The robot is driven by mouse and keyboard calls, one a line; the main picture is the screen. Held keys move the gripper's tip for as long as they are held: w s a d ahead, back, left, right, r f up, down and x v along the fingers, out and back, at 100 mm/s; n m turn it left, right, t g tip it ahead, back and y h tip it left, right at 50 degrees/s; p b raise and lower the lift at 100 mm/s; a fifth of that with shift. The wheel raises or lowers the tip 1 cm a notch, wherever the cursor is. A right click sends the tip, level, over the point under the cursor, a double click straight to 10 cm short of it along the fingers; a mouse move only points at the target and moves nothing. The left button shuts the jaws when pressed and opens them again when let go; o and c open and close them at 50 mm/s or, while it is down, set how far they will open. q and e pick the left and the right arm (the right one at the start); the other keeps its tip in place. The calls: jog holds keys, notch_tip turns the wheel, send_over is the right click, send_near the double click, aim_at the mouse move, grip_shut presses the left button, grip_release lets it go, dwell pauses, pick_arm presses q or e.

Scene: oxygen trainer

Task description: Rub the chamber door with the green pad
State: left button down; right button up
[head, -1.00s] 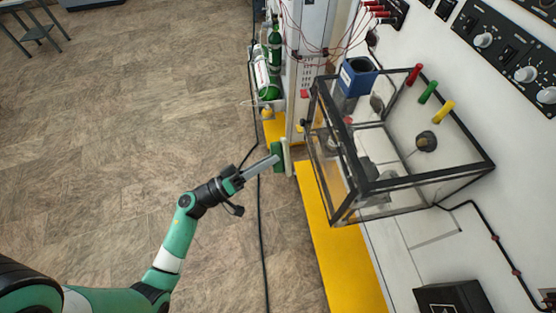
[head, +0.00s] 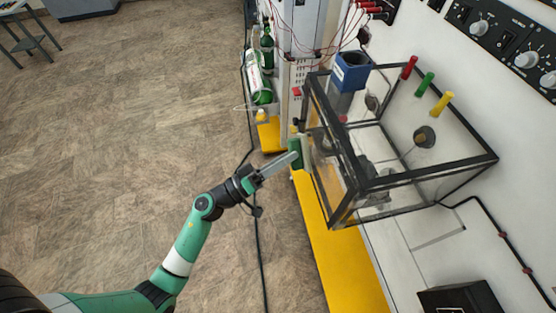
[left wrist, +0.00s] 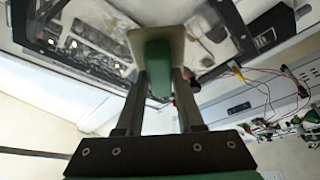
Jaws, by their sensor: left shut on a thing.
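The chamber (head: 400,205) is a clear box with a black frame on the bench at the right of the head view. Its door is the clear front panel (head: 325,160) on the left side. My left gripper (head: 295,157) is shut on the green pad (head: 296,150), close in front of the door. In the left wrist view the green pad handle (left wrist: 158,68) sits between the fingers, with a pale pad face beyond it toward the chamber. I cannot tell whether the pad touches the door. My right gripper is not in view.
A yellow strip (head: 335,255) runs along the bench edge below the chamber. Green bottles (head: 258,85) stand by a white cabinet at the back.

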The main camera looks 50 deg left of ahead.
pick_arm(q)
jog(key=shift+w+d+p, duration=0.3)
jog(key=shift+w+d, duration=0.15)
jog(key=shift+w, duration=0.4)
dwell(0.7)
jog(key=shift+d, duration=0.1)
